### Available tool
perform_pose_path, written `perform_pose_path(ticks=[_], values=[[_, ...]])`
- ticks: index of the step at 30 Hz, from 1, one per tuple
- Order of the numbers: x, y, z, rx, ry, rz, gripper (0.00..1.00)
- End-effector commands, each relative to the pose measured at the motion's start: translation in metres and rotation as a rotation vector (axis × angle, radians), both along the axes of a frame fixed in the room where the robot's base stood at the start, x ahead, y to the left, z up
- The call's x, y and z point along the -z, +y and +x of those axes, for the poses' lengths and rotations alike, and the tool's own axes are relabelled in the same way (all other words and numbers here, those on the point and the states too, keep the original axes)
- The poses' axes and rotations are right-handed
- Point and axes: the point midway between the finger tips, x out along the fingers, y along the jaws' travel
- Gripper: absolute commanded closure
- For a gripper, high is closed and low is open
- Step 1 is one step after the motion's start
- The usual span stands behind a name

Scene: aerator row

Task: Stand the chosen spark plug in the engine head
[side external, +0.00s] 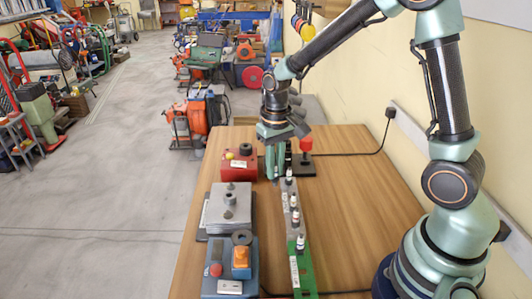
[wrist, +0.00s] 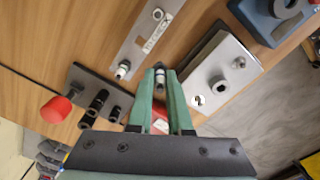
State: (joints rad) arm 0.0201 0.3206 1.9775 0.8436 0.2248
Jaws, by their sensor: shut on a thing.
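My gripper (wrist: 160,82) is shut on a spark plug (wrist: 160,76), whose pale and dark body shows between the green fingertips in the wrist view. In the side view my gripper (side external: 273,177) is low at the far end of the table, right of the red box; I cannot make out the held plug there. Several other spark plugs (side external: 293,202) stand along a narrow grey and green strip (side external: 305,272). The grey block (side external: 216,214), apparently the engine head, lies left of the strip; it also shows right of my gripper in the wrist view (wrist: 222,62).
A red box (side external: 238,168) stands left of my gripper. A black base with a red knob (side external: 305,144) and dark cylinders stands behind it, to the right. A blue-grey box (side external: 245,262) with an orange switch is at the near left. The table's right side (side external: 355,220) is mostly clear.

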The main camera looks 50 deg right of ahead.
Motion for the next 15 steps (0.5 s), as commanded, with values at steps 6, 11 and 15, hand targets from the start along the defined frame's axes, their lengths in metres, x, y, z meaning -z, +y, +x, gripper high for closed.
perform_pose_path(ticks=[6,11,15], values=[[-0.037,0.056,0.042,-0.032,-0.004,0.0,1.0],[-0.057,0.086,0.055,-0.044,-0.002,0.0,1.0],[-0.065,0.098,0.059,-0.047,0.0,0.0,1.0]])
